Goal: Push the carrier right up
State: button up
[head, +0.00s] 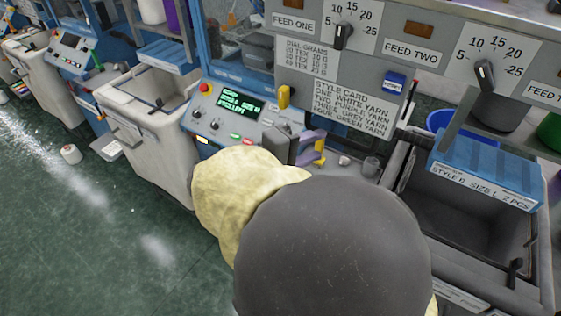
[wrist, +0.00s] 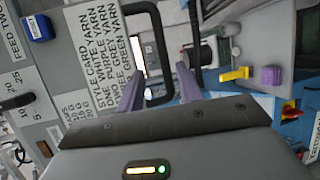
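My gripper (head: 308,148) is at the front of the nearest knitting machine, below the style card (head: 338,107). In the wrist view its two purple fingers (wrist: 160,80) stand apart. A black bent handle (wrist: 161,62) runs into the gap between them, and a second black bar (wrist: 195,40) stands beside the right finger. I cannot tell whether either finger touches them. I cannot surely pick out the carrier; it may be the part with these black bars. My arm hides the lower front of the machine in the head view.
A control panel (head: 228,112) with a lit screen is left of my gripper. A bin (head: 470,215) with a blue labelled flap is at right. Feed dials (head: 343,37) are above. Open green floor (head: 90,230) lies left.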

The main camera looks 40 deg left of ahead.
jog(key=b+v, duration=0.1)
jog(key=v, duration=0.6)
jog(key=shift+s+b, duration=0.2)
jog(key=shift+b, duration=0.15)
jog(key=shift+a, duration=0.1)
jog(key=w+d+f+m+g, duration=0.1)
jog(key=w+d+f+g, duration=0.25)
jog(key=d, duration=0.35)
jog(key=w+d+f+m+g+h, duration=0.1)
jog(key=w+d+f+m+g, duration=0.15)
jog(key=d+f, duration=0.3)
jog(key=w+d+f+g, duration=0.3)
jog(key=w+d+g, duration=0.1)
jog(key=d, duration=0.4)
jog(key=s+d+f+m+g+y, duration=0.1)
jog(key=d+f+m+y, duration=0.2)
jog(key=d, duration=0.6)
jog(key=s+d+f+m+g+y, duration=0.1)
jog(key=s+d+f+m+y, duration=0.1)
jog(key=d+m, duration=0.6)
jog(key=shift+s+d+f+y, duration=0.3)
jog(key=shift+d+f+y, duration=0.45)
jog(key=shift+d, duration=0.25)
jog(key=shift+w, duration=0.1)
